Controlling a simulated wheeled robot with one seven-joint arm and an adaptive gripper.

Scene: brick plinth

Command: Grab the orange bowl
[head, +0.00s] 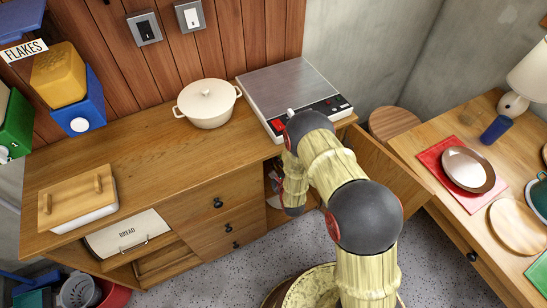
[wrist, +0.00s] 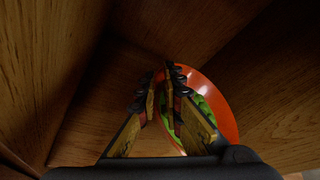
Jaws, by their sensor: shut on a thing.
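The orange bowl (wrist: 219,93) shows in the wrist view inside a wooden cabinet compartment, right of and behind my fingers. Something green (wrist: 206,120) shows within its rim; I cannot tell whether it is the bowl's inside or a separate thing. My gripper (wrist: 163,84) is shut on the bowl's near-left edge, with a finger on either side. The fingers and wrist hide part of the bowl. In the head view my arm reaches down into the open cabinet below the counter, and the bowl cannot be made out.
Wooden compartment walls (wrist: 60,60) stand close around my gripper. In the head view the open cabinet door (head: 390,168) stands right of my arm.

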